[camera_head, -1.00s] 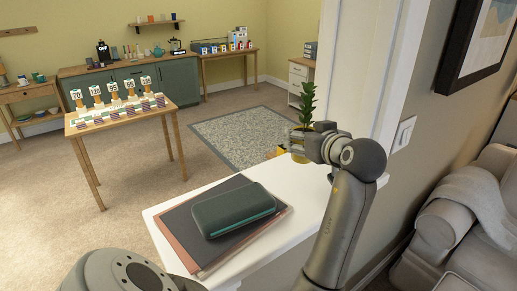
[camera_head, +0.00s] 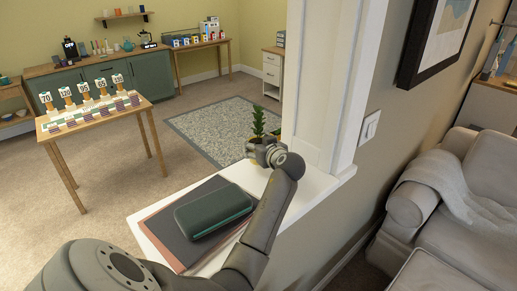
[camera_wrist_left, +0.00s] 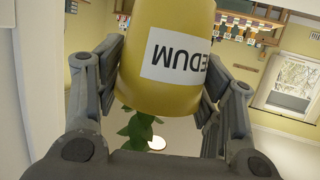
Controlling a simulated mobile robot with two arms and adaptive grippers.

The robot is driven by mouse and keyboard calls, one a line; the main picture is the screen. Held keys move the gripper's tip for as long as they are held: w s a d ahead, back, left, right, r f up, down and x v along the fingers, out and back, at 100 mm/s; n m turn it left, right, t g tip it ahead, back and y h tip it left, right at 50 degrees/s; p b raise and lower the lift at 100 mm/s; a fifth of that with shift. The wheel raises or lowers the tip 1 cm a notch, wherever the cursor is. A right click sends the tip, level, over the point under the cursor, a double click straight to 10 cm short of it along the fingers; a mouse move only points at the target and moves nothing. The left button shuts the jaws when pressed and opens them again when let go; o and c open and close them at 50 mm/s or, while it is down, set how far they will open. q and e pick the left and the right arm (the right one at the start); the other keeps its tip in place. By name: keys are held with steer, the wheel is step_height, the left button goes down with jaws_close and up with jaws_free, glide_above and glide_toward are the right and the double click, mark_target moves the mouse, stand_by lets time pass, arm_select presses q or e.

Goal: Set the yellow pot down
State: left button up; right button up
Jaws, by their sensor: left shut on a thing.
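My left gripper (camera_head: 266,154) is shut on the yellow pot, which fills the upper middle of the left wrist view (camera_wrist_left: 150,98). The gripper hides most of the pot there. The pot is at the far end of the white ledge (camera_head: 312,188); I cannot tell whether its base touches the ledge. My right gripper is not in view.
A dark green case (camera_head: 213,210) lies on a flat grey and reddish folder (camera_head: 176,232) on the near part of the ledge. A white post (camera_head: 318,80) rises beside the gripper. Bare ledge shows to the right of the case.

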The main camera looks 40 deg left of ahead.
arm_select(q)
steer(key=shift+a+f+p, duration=0.1)
steer(key=shift+f+p, duration=0.4)
steer(key=shift+f, duration=0.65)
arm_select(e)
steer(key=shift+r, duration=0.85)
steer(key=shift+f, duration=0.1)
arm_select(q)
steer(key=shift+f+b, duration=0.2)
steer(key=shift+b, duration=0.15)
steer(key=o, duration=1.3)
